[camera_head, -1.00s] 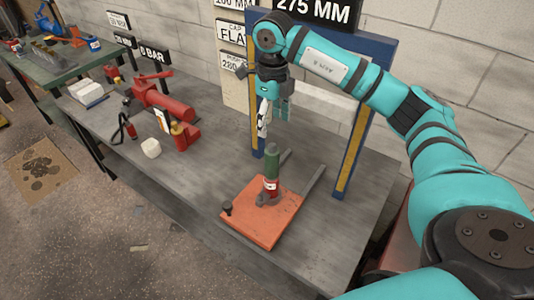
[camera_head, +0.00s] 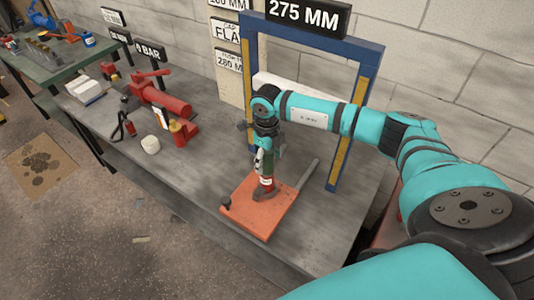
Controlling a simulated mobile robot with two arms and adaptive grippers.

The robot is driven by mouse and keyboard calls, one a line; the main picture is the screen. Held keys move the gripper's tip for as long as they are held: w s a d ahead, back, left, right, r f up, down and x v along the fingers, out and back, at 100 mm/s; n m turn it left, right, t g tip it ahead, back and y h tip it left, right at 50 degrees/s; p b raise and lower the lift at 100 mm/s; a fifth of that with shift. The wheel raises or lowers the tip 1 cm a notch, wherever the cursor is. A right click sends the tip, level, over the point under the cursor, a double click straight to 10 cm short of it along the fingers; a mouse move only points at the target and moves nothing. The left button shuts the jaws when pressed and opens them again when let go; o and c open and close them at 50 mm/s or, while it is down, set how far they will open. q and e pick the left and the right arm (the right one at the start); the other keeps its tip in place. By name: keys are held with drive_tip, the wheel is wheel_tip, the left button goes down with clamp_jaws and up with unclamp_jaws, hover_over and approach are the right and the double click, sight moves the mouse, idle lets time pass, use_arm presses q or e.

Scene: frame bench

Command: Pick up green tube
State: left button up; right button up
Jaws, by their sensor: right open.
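The green tube (camera_head: 266,182) stands upright on the orange base plate (camera_head: 254,219). Its lower part with a red and white label shows, and its upper part is mostly hidden by my gripper. My right gripper (camera_head: 264,165) points down over the top of the tube, with its fingers at the tube's upper part. It is open, and the picture does not show clearly whether the fingers touch the tube. My left gripper is not in view.
A blue frame (camera_head: 369,88) with yellow strips stands behind the plate. A red tool (camera_head: 163,98) and a white round piece (camera_head: 151,145) lie left on the grey bench (camera_head: 196,183). A green table (camera_head: 69,68) stands farther back.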

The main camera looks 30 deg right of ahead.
drive_tip(key=shift+f, duration=0.2)
drive_tip(key=c, duration=1.4)
clamp_jaws()
drive_tip(key=shift+r, duration=0.2)
